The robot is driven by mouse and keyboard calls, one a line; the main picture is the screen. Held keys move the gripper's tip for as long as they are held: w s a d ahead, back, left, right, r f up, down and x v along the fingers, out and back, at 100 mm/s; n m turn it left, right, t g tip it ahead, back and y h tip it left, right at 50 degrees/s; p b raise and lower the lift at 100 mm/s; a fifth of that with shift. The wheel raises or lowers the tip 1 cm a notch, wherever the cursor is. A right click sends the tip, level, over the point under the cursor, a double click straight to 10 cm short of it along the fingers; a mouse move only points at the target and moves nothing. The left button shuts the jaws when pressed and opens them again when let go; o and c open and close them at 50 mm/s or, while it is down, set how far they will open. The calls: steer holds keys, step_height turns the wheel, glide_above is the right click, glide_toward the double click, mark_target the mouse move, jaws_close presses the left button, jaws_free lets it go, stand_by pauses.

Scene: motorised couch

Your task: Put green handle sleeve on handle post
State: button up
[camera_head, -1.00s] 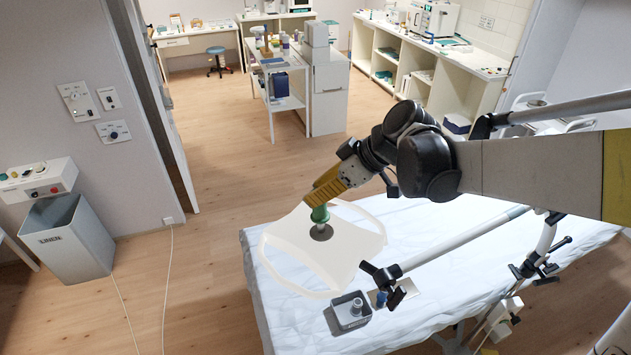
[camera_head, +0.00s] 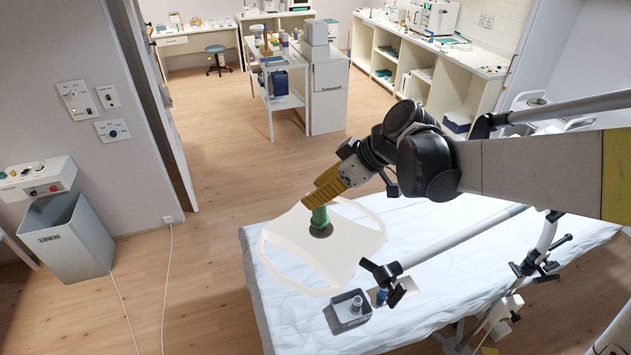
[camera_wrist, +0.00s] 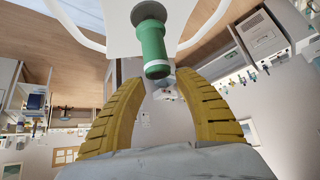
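The green handle sleeve (camera_head: 320,217) stands upright around the handle post on the white panel (camera_head: 345,245). Its lower end is down close to the dark round base (camera_head: 321,231), and the post itself is hidden inside it. In the wrist view the sleeve (camera_wrist: 153,45) has a white band near the end facing me, and the dark base (camera_wrist: 149,11) is at its far end. My gripper (camera_head: 317,198) is at the sleeve's upper end. In the wrist view its yellow fingers (camera_wrist: 160,76) are apart on either side of that end, with a narrow gap.
The panel lies over a white-covered couch (camera_head: 290,310). A grey box (camera_head: 348,312) with a cylinder and a blue piece (camera_head: 381,297) sit nearby. A clamp arm (camera_head: 455,245) reaches across the couch. A bin (camera_head: 75,245) stands on the floor at left.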

steer(key=shift+o, duration=0.3)
steer(key=v, duration=1.2)
